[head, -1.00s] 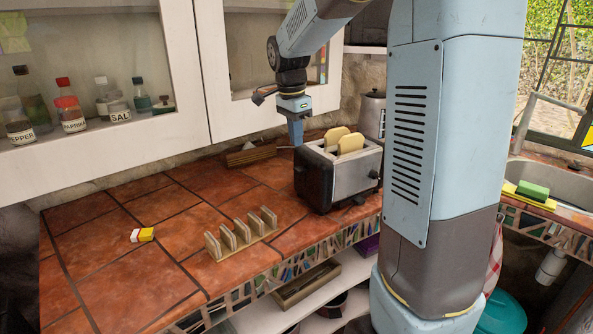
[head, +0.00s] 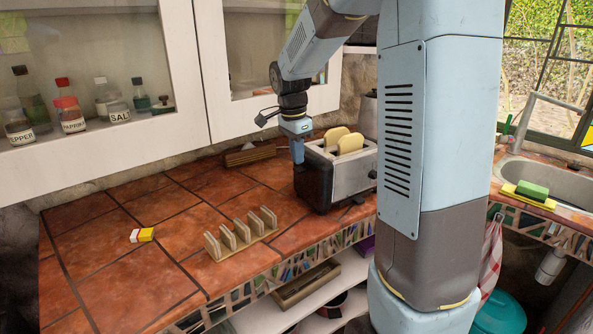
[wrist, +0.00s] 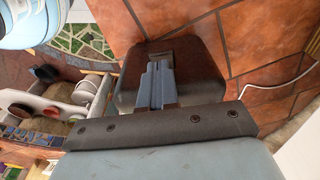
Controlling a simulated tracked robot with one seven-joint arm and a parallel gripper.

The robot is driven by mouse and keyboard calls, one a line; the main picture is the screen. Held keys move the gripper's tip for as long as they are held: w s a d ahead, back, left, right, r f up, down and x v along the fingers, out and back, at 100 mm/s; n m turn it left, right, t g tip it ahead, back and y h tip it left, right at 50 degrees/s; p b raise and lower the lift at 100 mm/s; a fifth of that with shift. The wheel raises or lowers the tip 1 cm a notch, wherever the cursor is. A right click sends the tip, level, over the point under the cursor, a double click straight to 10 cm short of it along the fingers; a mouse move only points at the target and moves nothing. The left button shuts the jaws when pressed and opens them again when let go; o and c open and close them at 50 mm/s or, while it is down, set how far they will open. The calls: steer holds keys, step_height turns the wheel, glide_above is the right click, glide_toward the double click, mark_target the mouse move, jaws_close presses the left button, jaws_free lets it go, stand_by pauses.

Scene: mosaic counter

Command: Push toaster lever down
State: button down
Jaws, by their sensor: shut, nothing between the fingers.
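The toaster (head: 352,178) stands upright on the tiled counter, silver with black ends, and two bread slices (head: 344,140) stick up from its slots. My gripper (head: 298,160) points down at the toaster's left black end, with its shut, empty fingers very close to that end. In the wrist view the shut fingers (wrist: 155,85) lie in front of the toaster's dark end (wrist: 203,62). I cannot make out the lever clearly; it may be hidden by the fingers. Whether the fingers touch it cannot be told.
A metal canister (head: 368,113) stands behind the toaster. White cabinets hang above. A white cable (wrist: 280,82) shows on the tiles.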

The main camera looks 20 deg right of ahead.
mark_target(297, 169)
steer(key=shift+f, duration=0.8)
steer(key=shift+f, duration=2.45)
steer(key=a, duration=0.2)
steer(key=r, duration=0.1)
steer(key=shift+s+a, duration=0.35)
steer(key=shift+a, duration=0.05)
steer(key=shift+r, duration=0.15)
